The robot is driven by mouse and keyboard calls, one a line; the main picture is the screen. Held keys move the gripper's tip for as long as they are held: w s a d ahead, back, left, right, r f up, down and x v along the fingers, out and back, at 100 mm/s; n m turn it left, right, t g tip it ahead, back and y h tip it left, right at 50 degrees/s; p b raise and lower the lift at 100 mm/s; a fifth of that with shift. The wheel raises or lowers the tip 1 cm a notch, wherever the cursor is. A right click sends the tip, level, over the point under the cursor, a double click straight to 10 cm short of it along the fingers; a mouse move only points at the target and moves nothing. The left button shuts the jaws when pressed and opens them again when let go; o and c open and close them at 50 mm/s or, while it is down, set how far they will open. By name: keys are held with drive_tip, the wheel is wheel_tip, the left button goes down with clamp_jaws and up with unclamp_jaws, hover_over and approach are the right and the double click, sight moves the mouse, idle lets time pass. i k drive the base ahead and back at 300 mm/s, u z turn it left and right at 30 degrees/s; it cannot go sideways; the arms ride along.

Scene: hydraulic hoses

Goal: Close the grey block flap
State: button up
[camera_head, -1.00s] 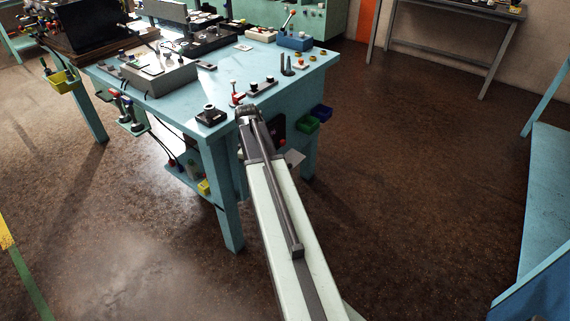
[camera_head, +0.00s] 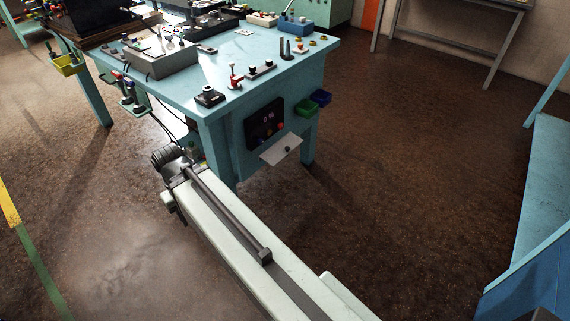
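A pale grey flap (camera_head: 282,149) stands open on the end side of the blue workbench. It sticks outward below a black panel (camera_head: 265,124) with small coloured parts, and has a small dark knob. A grey block (camera_head: 160,61) sits on the bench top toward the left; I cannot make out a flap on it. My arm reaches up from the bottom of the picture and ends in a dark ribbed joint left of the flap, apart from it. I see no gripper fingers.
The blue workbench (camera_head: 222,84) carries several small fittings, a black round-topped part (camera_head: 209,96) near its front corner.

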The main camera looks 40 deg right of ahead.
sight(281, 148)
drive_tip(key=u, duration=0.05)
drive_tip(key=k, duration=0.35)
drive_tip(key=u, duration=1)
drive_tip(key=i, duration=0.6)
drive_tip(key=z, duration=0.75)
